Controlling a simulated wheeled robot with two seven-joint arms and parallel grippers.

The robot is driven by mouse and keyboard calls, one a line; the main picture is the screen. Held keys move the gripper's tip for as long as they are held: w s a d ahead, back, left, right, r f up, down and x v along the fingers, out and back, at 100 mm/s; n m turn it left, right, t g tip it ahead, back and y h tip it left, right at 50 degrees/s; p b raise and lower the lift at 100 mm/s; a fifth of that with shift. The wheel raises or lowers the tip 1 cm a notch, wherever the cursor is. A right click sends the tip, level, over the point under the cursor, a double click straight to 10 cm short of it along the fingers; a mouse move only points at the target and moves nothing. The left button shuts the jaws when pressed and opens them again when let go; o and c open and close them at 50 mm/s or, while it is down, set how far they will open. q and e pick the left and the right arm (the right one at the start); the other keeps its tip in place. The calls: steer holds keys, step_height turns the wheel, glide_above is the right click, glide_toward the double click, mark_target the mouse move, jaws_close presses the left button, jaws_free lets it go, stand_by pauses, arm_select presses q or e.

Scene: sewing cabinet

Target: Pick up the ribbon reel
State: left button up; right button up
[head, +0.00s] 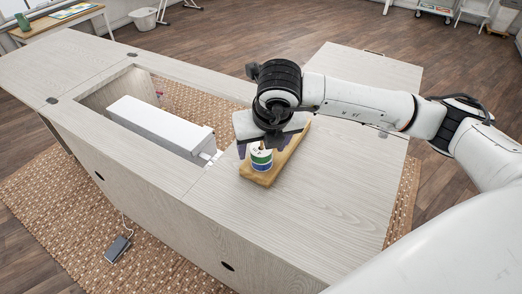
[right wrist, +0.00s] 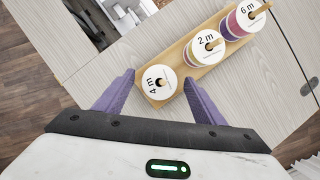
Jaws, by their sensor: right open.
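A wooden stand (head: 254,178) on the cabinet top holds reels on upright pegs. In the right wrist view the stand (right wrist: 187,78) carries three reels with white tops: a "4 m" reel (right wrist: 158,83) at the near end, a "2 m" reel (right wrist: 204,47) in the middle and a purple-pink "6 m" reel (right wrist: 246,17) at the far end. In the head view only a green, white and blue reel (head: 261,161) shows clearly; my gripper hides the others. My right gripper (head: 257,149) is open over the near end, its purple fingers on either side of the "4 m" reel. I cannot tell whether they touch it.
A white sewing machine (head: 160,127) lies in the cabinet opening left of the stand. The pale wood cabinet top (head: 335,190) is clear to the right of the stand. A woven rug (head: 75,215) with a foot pedal (head: 118,249) lies on the floor.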

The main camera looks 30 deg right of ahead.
steer(key=c, duration=1.1)
step_height(320, 180, up, 10)
steer(key=shift+r, duration=0.1)
steer(key=shift+c, duration=0.2)
